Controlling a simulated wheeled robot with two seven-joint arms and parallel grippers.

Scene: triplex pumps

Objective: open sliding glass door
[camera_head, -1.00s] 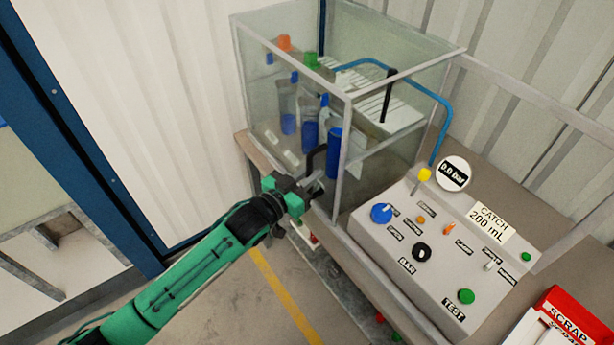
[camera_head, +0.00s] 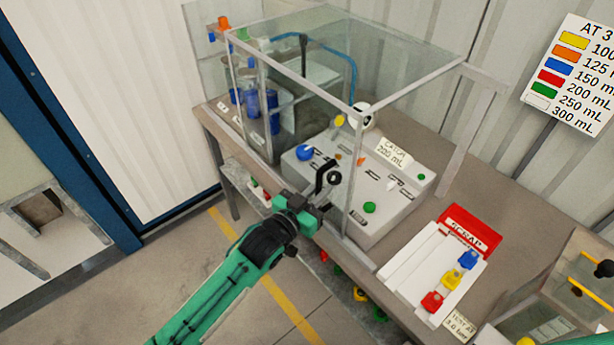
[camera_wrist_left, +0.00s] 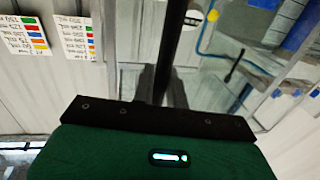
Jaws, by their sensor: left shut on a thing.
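The sliding glass door (camera_head: 308,125) is a clear pane in a grey frame, part of a glass enclosure on the bench. Its front edge post (camera_head: 347,200) stands in front of the grey control panel (camera_head: 330,218). My left gripper (camera_head: 322,198) is shut on the black door handle (camera_head: 328,178), near the front of the bench. In the left wrist view the handle is a dark upright bar (camera_wrist_left: 177,45) between the fingers (camera_wrist_left: 163,85). The fingertips are partly hidden in the head view. My right gripper is not in view.
Blue cylinders (camera_head: 271,122) stand at the enclosure's left end. A red scrap box (camera_head: 470,228) and a white tray (camera_head: 418,268) with coloured parts lie right of the panel. A grey frame end (camera_head: 470,125) stands at the bench's right. Floor in front is open.

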